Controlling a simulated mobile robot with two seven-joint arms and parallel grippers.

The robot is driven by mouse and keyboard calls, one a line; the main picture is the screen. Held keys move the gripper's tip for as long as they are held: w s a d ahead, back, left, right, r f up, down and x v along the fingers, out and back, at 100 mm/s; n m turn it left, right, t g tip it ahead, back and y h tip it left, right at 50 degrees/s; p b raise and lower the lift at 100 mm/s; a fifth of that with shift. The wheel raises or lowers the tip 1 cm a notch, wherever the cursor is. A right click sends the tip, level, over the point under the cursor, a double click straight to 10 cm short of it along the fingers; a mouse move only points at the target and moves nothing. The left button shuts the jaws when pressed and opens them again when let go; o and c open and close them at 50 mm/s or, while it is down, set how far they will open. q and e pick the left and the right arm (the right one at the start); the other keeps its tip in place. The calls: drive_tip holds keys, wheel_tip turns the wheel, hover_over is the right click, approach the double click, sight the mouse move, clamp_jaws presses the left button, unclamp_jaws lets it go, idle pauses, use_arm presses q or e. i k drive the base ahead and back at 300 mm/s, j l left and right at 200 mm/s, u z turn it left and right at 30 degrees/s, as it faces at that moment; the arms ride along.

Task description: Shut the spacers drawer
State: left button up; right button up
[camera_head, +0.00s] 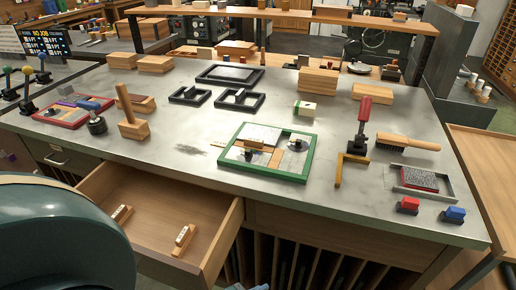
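A wooden drawer (165,212) stands open below the front edge of the workbench, at the lower left. Two small wooden pieces with pale marked faces lie in it, one on the left (121,215) and one on the right (184,239). No label naming the drawer can be read. Its near left part is hidden behind a large dark green rounded shape that fills the lower left corner. Neither of my grippers shows in this view.
The metal-topped workbench (340,206) holds a green-framed tray (234,173), black frames, wood blocks, a brush (408,142) and a red-handled tool (362,122). A closed drawer with a handle (57,161) is left of the open one. Vertical slots lie below right.

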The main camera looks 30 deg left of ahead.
sight(162, 205)
drive_tip(key=u, duration=2.1)
drive_tip(key=l+u, duration=0.25)
drive_tip(key=k+l, duration=0.4)
drive_tip(key=l, duration=0.2)
